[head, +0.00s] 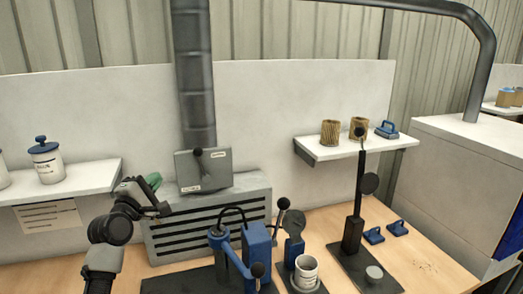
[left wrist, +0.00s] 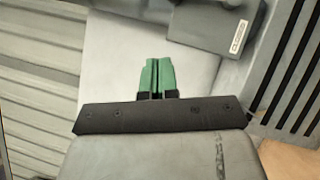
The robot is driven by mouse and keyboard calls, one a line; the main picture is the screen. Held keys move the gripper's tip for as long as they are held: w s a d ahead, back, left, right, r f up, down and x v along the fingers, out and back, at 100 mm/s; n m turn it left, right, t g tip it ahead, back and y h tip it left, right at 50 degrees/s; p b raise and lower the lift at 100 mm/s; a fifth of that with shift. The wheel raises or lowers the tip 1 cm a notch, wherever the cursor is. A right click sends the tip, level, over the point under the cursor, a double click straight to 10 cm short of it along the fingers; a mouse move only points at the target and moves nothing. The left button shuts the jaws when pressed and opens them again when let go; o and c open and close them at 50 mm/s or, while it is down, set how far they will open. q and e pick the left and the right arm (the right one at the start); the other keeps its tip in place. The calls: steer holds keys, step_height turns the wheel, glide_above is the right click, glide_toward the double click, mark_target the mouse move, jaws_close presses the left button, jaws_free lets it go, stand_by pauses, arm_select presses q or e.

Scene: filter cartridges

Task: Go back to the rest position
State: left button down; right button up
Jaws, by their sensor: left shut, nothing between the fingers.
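My left gripper (head: 153,181) is raised in front of the white back panel, just left of the grey vented box. Its green fingers also show in the left wrist view (left wrist: 158,74), pressed side by side with nothing between them. It is clear of the filter cartridges. Two brown pleated cartridges (head: 329,133) (head: 359,128) stand on the right shelf, far from it. A white cylinder with dark print (head: 306,270) stands upright on a small base at the bench front. My right gripper is not in view.
The vented box (head: 207,222) stands beside my left arm, under a dark duct (head: 195,75). A blue lever fixture (head: 257,248) and a dark post stand (head: 355,215) occupy the bench. A lidded white jar (head: 46,161) is on the left shelf (head: 85,180). Bare bench (head: 430,255) shows at right.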

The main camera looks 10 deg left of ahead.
arm_select(q)
steer(key=s+d+f+m+g+h, duration=0.1)
steer(key=s+d+f+m+g, duration=0.3)
steer(key=s+d+f+m, duration=0.5)
steer(key=s+d+f+m+g+h, duration=0.1)
steer(key=s+d+f+m+g, duration=0.4)
steer(key=f, duration=0.8)
steer(key=s+d+f+m+g+y, duration=0.1)
steer(key=s+d+f+m+g, duration=0.15)
steer(key=s, duration=0.45)
steer(key=s+d+f+m+g, duration=0.2)
steer(key=s+m, duration=0.1)
steer(key=s, duration=0.5)
steer(key=s+d+f+m+g+y, duration=0.1)
steer(key=s+d+f+m+g, duration=0.15)
steer(key=s, duration=0.45)
step_height(320, 180, down, 28)
steer(key=s+m+g+b, duration=0.1)
steer(key=g+b, duration=0.1)
steer(key=s+a+f+g+b, duration=0.1)
steer(key=s+a+f, duration=0.2)
steer(key=s+f, duration=1.3)
steer(key=shift+s+f+m, duration=0.3)
steer(key=shift+s+f, duration=0.05)
steer(key=shift+f, duration=0.25)
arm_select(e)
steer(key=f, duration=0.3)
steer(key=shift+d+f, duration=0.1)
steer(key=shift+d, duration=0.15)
